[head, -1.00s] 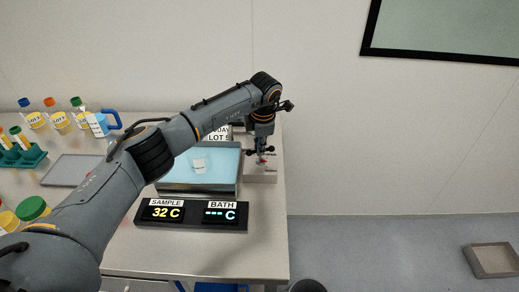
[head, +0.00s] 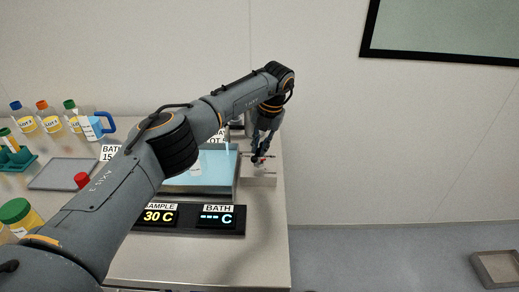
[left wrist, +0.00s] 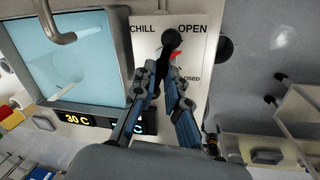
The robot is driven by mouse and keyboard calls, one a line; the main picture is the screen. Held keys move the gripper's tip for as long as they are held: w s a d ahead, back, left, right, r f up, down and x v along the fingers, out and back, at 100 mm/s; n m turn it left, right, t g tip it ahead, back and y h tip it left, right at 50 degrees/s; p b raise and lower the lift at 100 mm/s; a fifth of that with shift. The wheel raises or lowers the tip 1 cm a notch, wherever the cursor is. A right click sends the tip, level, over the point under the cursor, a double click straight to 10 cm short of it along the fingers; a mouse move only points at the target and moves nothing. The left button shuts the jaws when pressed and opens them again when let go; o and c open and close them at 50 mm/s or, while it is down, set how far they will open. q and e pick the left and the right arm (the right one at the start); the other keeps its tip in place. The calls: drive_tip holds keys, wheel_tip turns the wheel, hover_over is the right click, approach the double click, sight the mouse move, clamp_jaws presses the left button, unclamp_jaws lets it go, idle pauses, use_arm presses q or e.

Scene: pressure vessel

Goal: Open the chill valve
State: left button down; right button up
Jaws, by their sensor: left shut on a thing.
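The chill valve's pale panel (left wrist: 150,30) reads CHILL and OPEN at the top, with a partly covered CLOSED lower down. It also shows in the head view (head: 259,182) at the table's right edge. The dark valve handle (left wrist: 171,40) has a red part beside it, near the word OPEN. My left gripper (left wrist: 170,72) is shut on the handle, its fingers hiding part of the panel. In the head view the left gripper (head: 260,156) reaches down over the panel. My right gripper is not in view.
The light-blue bath (head: 238,188) stands left of the panel, with a metal spout (left wrist: 62,36) over it. The display (head: 236,222) reads SAMPLE 30 C and BATH dashes. Bottles, a blue-handled jug (head: 98,124) and a grey tray (head: 60,174) stand at left.

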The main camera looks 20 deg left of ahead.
use_arm(q)
drive_tip(key=shift+w+d+n+g+b, duration=0.1)
drive_tip(key=shift+n+g+b, duration=0.3)
drive_tip(key=shift+n, duration=1.5)
drive_tip(key=c, duration=1.4)
unclamp_jaws()
drive_tip(key=shift+o, duration=0.2)
drive_tip(key=shift+r, duration=0.1)
wheel_tip(320, 180, up, 10)
